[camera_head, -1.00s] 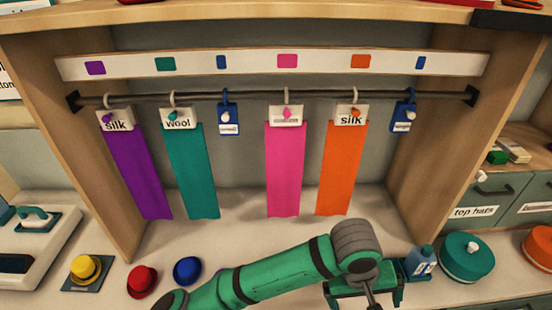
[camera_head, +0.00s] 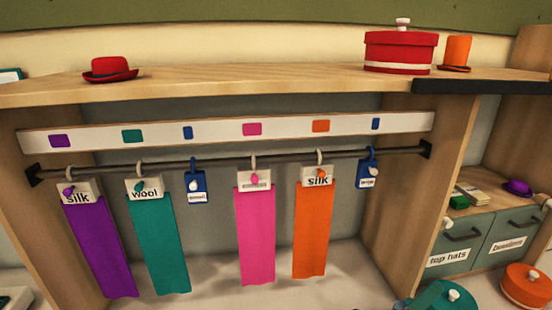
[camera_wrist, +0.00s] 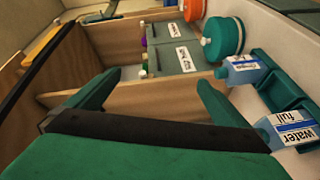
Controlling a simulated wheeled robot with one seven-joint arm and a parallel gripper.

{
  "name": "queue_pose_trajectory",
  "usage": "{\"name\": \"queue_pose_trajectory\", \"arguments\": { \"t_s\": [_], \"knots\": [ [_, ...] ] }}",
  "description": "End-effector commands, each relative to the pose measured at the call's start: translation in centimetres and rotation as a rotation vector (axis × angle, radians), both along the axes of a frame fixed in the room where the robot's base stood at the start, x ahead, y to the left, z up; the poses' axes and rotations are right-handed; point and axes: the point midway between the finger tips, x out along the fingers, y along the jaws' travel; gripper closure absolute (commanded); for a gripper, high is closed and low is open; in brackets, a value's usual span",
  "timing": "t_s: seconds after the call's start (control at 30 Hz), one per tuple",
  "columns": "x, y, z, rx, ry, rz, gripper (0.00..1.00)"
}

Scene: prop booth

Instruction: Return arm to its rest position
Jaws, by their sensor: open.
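My gripper (camera_wrist: 158,92) shows in the wrist view with its two green fingers spread wide apart. It is open, and nothing sits between the fingers. Behind the fingers is the wooden side panel (camera_wrist: 140,106) of the booth. My arm and gripper are not clearly visible in the head view.
In the head view, scarves hang from a rail (camera_head: 225,162) under a wooden shelf (camera_head: 250,82). The shelf bears a red hat (camera_head: 110,69) and a red round box (camera_head: 398,52). In the wrist view, a water bottle (camera_wrist: 290,130) and teal round box (camera_wrist: 222,40) are at right.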

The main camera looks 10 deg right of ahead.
Motion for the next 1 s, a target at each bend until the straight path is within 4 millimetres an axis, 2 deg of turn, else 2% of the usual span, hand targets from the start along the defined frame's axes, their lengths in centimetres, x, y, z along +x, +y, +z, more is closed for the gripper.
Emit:
{"name": "queue_pose_trajectory", "arguments": {
  "t_s": [0.27, 0.53, 0.77, 1.0],
  "knots": [
    [1.7, 4.5, -3.0, -0.092, -0.050, 0.273, 0.00],
    [0.7, 10.7, -8.8, -0.022, -0.095, 0.546, 0.00],
    [-2.8, 16.6, -14.4, 0.152, -0.139, 0.739, 0.00],
    [-8.8, 22.8, -19.3, 0.424, -0.210, 0.867, 0.00]
  ]
}}
